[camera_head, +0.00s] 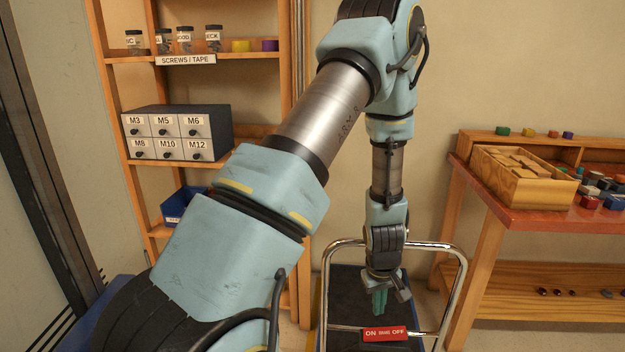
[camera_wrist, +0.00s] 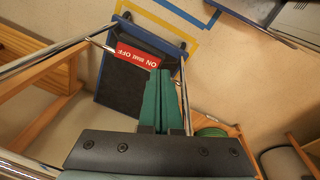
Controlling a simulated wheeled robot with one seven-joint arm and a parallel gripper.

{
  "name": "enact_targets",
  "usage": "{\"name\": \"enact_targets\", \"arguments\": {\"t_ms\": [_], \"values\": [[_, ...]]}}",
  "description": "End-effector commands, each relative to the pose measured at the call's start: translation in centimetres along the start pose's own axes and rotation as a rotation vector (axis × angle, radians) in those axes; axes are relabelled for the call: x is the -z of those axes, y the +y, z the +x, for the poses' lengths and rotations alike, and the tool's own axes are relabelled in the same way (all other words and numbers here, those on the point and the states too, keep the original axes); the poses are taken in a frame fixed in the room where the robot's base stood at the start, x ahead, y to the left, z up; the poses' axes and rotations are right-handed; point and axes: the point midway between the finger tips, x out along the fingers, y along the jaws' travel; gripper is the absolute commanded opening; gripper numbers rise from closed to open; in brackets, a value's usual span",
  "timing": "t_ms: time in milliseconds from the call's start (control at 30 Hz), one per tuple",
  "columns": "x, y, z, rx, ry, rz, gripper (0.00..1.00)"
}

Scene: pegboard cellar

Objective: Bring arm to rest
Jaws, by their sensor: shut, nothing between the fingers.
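My arm, light blue and silver, arches across the middle of the head view and hangs down at its far end. My gripper (camera_head: 379,303) points down with its green fingers together and nothing between them. In the wrist view the green fingers of my gripper (camera_wrist: 165,75) also show pressed together. The gripper hangs above the dark deck of a cart (camera_head: 345,290), close to its chrome handle rail (camera_head: 466,270). Whether the gripper touches the rail I cannot tell.
A red ON/OFF sign (camera_head: 385,334) sits low on the cart. A wooden shelf (camera_head: 128,110) with jars and a labelled drawer unit (camera_head: 177,133) stands left. A wooden bench (camera_head: 520,222) with a box of blocks (camera_head: 525,178) stands right. Blue and yellow tape marks the floor.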

Motion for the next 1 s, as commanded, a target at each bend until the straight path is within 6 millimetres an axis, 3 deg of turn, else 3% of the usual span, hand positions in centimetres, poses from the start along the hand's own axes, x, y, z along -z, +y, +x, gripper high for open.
{"name": "enact_targets", "arguments": {"t_ms": [100, 233, 500, 700, 833, 1000], "values": [[2.6, -1.8, -5.1, -0.035, 0.0, 0.049, 0.0], [4.5, -5.1, -10.6, -0.051, 0.002, 0.126, 0.0], [5.2, -14.1, -20.1, -0.012, 0.027, 0.274, 0.0], [4.1, -19.0, -23.8, 0.041, 0.037, 0.341, 0.0], [3.6, -20.2, -24.5, 0.059, 0.037, 0.358, 0.0], [3.6, -20.3, -24.6, 0.06, 0.037, 0.359, 0.0]]}}
